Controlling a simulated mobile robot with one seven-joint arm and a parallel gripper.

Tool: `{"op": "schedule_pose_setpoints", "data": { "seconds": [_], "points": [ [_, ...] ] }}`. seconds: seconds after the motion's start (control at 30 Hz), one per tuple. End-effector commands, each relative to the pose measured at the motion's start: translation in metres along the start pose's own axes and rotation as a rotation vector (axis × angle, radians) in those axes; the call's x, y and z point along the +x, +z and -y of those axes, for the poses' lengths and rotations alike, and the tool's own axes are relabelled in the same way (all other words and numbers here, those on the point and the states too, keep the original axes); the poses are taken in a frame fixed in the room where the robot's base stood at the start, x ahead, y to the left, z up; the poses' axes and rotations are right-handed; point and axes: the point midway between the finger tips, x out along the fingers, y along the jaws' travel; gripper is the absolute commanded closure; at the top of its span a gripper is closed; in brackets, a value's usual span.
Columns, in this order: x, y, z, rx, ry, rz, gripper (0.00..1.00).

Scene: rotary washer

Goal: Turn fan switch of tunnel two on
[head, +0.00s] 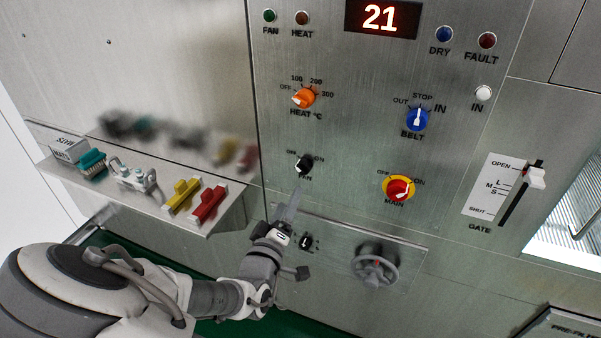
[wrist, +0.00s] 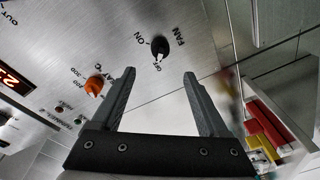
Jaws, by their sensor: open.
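The fan switch is a small black knob (head: 303,164) with a white pointer, labelled FAN with OFF and ON marks, on the steel panel. It also shows in the wrist view (wrist: 160,47), above and between my fingertips, with its pointer toward the OFF side. My gripper (head: 293,198) is just below the knob in the head view. In the wrist view my gripper (wrist: 158,78) has its two dark fingers spread, with nothing between them. The fingers appear apart from the knob.
Nearby are the orange heat knob (head: 304,98), blue belt knob (head: 416,118) and red-and-yellow main switch (head: 398,188). A grey handwheel (head: 376,264) sticks out at lower right. A shelf (head: 222,213) with yellow and red items stands left. The display (head: 381,18) reads 21.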

Motion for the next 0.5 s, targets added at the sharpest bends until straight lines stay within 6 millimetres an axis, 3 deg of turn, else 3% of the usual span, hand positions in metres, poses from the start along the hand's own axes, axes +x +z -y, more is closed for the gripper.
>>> {"op": "schedule_pose_setpoints", "data": {
  "seconds": [0.3, 0.5],
  "points": [
    [0.071, 0.001, -0.001, 0.0, 0.002, 0.003, 0.23],
    [0.102, 0.0, 0.0, 0.001, 0.0, 0.002, 0.23]
  ]
}}
